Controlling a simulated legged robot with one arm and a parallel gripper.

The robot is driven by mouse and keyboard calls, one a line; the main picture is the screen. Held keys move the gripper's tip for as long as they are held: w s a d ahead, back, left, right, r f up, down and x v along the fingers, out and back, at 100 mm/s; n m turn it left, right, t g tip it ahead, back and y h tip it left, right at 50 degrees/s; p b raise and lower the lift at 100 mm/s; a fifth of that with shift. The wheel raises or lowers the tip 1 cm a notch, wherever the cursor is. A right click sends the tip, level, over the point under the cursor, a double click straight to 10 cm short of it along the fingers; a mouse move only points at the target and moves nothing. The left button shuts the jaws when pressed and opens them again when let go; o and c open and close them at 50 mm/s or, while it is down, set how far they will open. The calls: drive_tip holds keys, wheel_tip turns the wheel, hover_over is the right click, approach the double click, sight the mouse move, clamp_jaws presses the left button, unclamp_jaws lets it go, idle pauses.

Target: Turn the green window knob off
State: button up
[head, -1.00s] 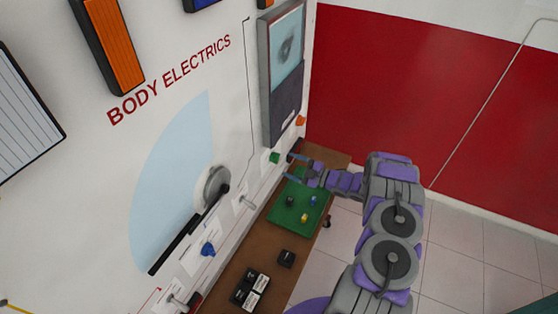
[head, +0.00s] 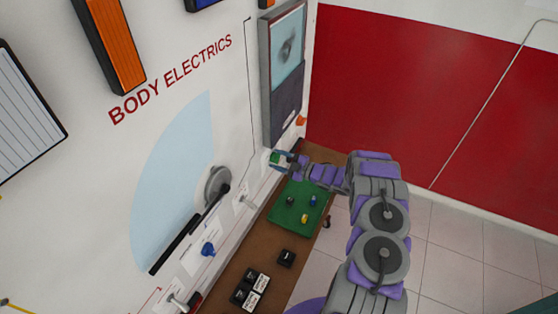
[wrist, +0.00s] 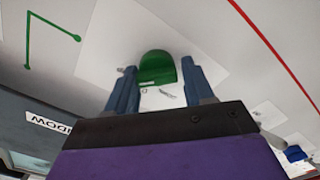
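The green window knob (wrist: 158,68) sticks out from the white panel, on a white label, in the wrist view. It also shows as a small green spot in the head view (head: 275,158), partly hidden by my gripper. My gripper (wrist: 158,76) has its two blue-grey fingers apart, one on each side of the knob. In the head view my gripper (head: 282,161) reaches the panel at the knob. The grey window unit (head: 283,75) is mounted above it.
A brown shelf (head: 262,238) runs below the panel, with a green mat (head: 288,217) holding small knobs. A blue knob (head: 208,249) and a wiper arm (head: 180,240) are further left on the panel. A red wall (head: 400,90) stands to the right.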

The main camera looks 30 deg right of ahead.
drive_tip(key=shift+d+f, duration=0.1)
drive_tip(key=shift+d, duration=0.35)
drive_tip(key=c, duration=0.5)
drive_tip(key=shift+a, duration=0.1)
drive_tip(key=shift+c, duration=0.8)
drive_tip(key=shift+b, duration=0.35)
drive_tip(key=n+b, duration=0.4)
drive_tip(key=b, duration=0.1)
drive_tip(key=n+b, duration=0.4)
drive_tip(key=b, duration=0.2)
drive_tip(key=shift+a+f+n, duration=0.15)
drive_tip(key=shift+f+n, duration=0.05)
drive_tip(key=shift+n, duration=0.1)
drive_tip(key=shift+s+b, duration=0.1)
drive_tip(key=shift+b, duration=0.2)
